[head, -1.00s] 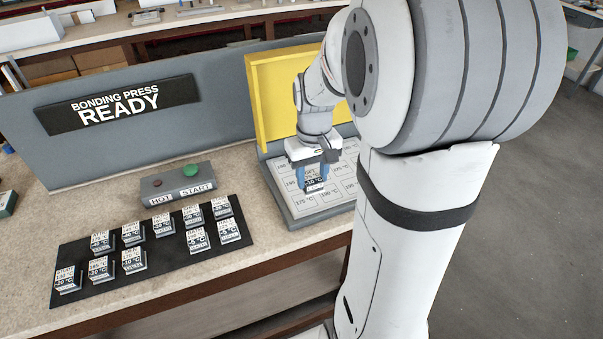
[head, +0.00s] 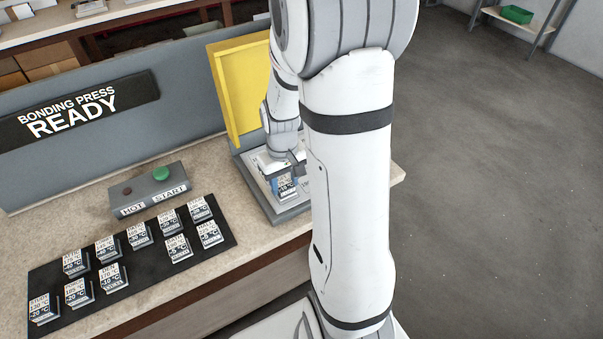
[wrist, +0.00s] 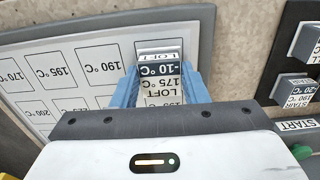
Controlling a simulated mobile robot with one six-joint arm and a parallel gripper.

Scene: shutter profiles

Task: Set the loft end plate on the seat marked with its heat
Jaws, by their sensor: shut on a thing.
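My gripper (head: 284,176) is shut on the loft end plate (wrist: 160,70), which reads LOFT, 175 °C and -10 °C in the wrist view. The blue fingers (wrist: 160,88) hold its two sides. The plate also shows in the head view (head: 287,189), over the press bed (head: 269,210). The wrist view shows bed seats marked 190 °C (wrist: 100,58), 195 °C (wrist: 55,70), 170 °C (wrist: 13,77) and 200 °C (wrist: 35,107). The 175 °C seat cannot be made out now. I cannot tell whether the plate touches the bed.
The yellow lid (head: 238,85) stands open behind the bed. A control box (head: 150,192) with a green button is left of it. A black mat (head: 130,265) holds several other plates. A grey panel (head: 190,120) reading BONDING PRESS READY stands behind.

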